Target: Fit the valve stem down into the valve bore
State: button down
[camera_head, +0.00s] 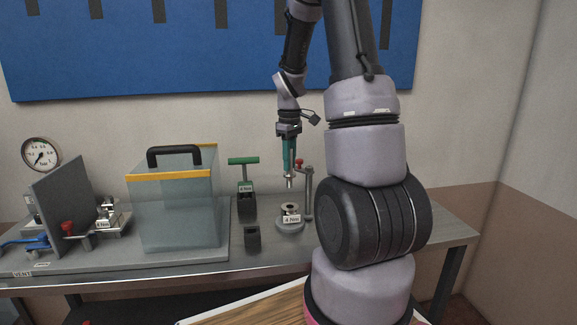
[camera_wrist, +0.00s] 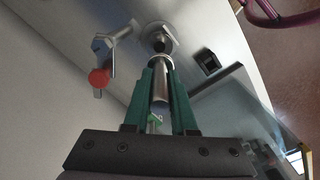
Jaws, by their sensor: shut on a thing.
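My gripper (camera_head: 289,168) has teal fingers and is shut on the valve stem (camera_head: 290,183), a slim silver metal piece pointing down. The stem tip is a short way above the valve body with the valve bore (camera_head: 291,207), a round metal piece on a grey base with a small label. A gap shows between the two. In the wrist view, the stem (camera_wrist: 161,84) sits between the green fingers of my gripper (camera_wrist: 161,66). The dark bore opening (camera_wrist: 158,41) lies beyond the stem tip, slightly off its line. The stem's upper end is partly hidden by the fingers.
A post with a red knob (camera_head: 300,162) stands close right of the bore; the red knob (camera_wrist: 99,78) also shows in the wrist view. A green T-handle tool (camera_head: 244,161), a dark block (camera_head: 252,239) and a clear guard box (camera_head: 172,210) are to the left.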

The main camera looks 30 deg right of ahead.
aim_at(290, 187)
jog(key=shift+d, duration=0.15)
jog(key=shift+f, duration=2.9)
jog(key=shift+f, duration=2.55)
jog(key=c, duration=0.7)
grip_release()
jog(key=shift+o, duration=0.2)
notch_tip(290, 187, up, 11)
jog(key=shift+f, duration=0.1)
